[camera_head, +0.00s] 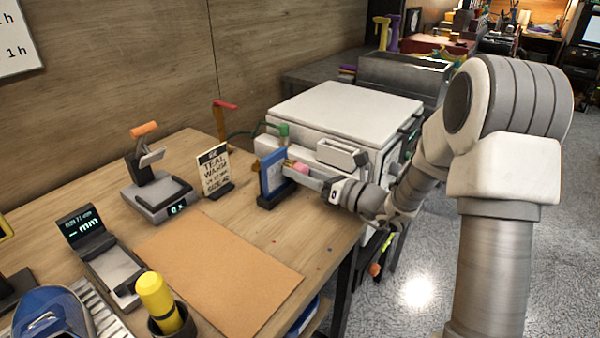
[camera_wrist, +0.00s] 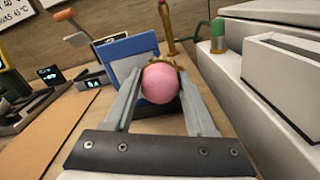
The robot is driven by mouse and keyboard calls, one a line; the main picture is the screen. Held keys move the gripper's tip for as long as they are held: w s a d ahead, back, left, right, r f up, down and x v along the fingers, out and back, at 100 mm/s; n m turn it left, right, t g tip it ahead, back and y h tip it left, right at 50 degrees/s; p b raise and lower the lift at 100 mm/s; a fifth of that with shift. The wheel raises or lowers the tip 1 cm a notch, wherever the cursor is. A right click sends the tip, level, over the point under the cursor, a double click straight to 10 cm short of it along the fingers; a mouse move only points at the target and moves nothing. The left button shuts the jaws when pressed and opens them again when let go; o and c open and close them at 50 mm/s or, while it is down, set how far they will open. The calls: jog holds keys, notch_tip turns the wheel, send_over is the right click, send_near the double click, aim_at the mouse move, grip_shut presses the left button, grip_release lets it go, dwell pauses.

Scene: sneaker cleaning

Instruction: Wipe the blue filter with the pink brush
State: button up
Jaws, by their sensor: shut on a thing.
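The blue filter (camera_head: 273,171) is a blue-framed panel standing upright in a dark base near the table's right edge. In the wrist view the blue filter (camera_wrist: 115,58) stands straight ahead, with a pale panel inside its frame. My gripper (camera_head: 306,173) reaches in from the right and is shut on the pink brush (camera_head: 301,168). The brush's round pink end (camera_wrist: 160,83) faces the wrist camera between the fingers, and tan bristles show just beyond it. The brush is at the filter's right side; whether the bristles touch it I cannot tell.
A white boxy machine (camera_head: 345,110) stands close behind and right of my gripper. A "TEAL WARM" sign (camera_head: 213,170) and a scale (camera_head: 158,195) stand left of the filter. A brown mat (camera_head: 220,270) lies in front, with a yellow-topped item (camera_head: 158,300) at its near edge.

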jog(key=shift+s+a, duration=0.7)
jog(key=shift+s, duration=0.2)
jog(key=shift+s+a, duration=0.65)
jog(key=shift+s, duration=0.3)
jog(key=shift+s+a, duration=0.7)
jog(key=shift+s, duration=0.2)
jog(key=shift+p+v, duration=0.45)
jog(key=shift+v, duration=2.6)
jog(key=shift+p+v, duration=0.3)
jog(key=shift+v, duration=1.2)
jog(key=shift+w, duration=0.1)
